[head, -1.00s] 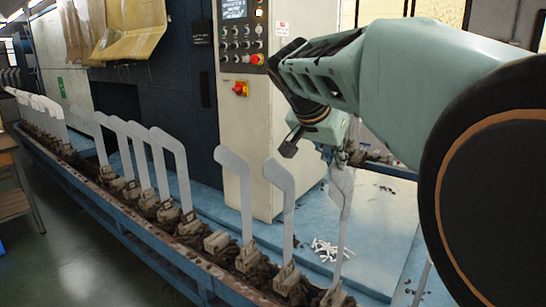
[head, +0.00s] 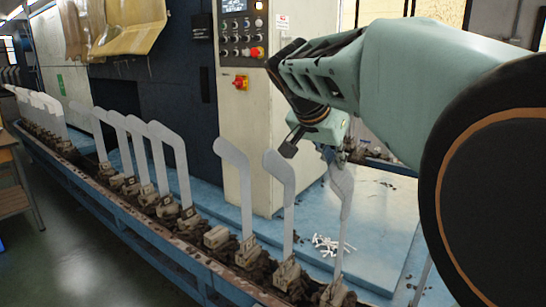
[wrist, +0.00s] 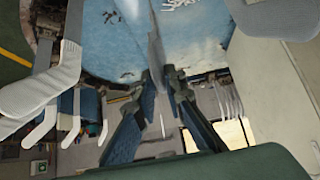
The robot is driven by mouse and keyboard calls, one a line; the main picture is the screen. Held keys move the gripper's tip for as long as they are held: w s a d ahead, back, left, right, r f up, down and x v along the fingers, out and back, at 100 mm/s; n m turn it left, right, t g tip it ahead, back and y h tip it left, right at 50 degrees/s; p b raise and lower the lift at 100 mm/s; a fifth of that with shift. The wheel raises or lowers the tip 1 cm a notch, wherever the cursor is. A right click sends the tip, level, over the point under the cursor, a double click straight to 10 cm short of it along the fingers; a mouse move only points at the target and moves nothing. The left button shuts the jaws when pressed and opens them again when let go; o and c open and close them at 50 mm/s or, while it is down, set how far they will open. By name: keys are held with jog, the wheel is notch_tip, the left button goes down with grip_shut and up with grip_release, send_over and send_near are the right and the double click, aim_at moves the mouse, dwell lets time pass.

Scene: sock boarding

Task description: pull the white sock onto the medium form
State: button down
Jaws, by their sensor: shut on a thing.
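The white sock (head: 342,182) shows as a wider pale layer with a creased lower edge over the top of the rightmost upright form in the head view. The bare, narrower leg of that form (head: 341,247) shows below it; I take this as the medium form, though its size is hard to judge. My gripper (head: 334,157) is at the upper end of the sock, largely hidden behind my wrist. In the wrist view, my gripper's fingers (wrist: 160,75) are close together, shut on the pale, narrow material (wrist: 154,45) between them.
Several pale upright forms stand in a row on the blue rail, the nearest one (head: 281,185) just left. A ribbed white sock-like shape (wrist: 62,72) shows in the wrist view. Small white pieces (head: 330,246) lie on the blue platform. A control cabinet (head: 240,120) stands behind.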

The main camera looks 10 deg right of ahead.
jog(key=shift+f+b, duration=0.95)
jog(key=shift+f, duration=0.2)
jog(key=c, duration=1.9)
grip_release()
jog(key=shift+r, duration=0.1)
notch_tip(320, 180, up, 10)
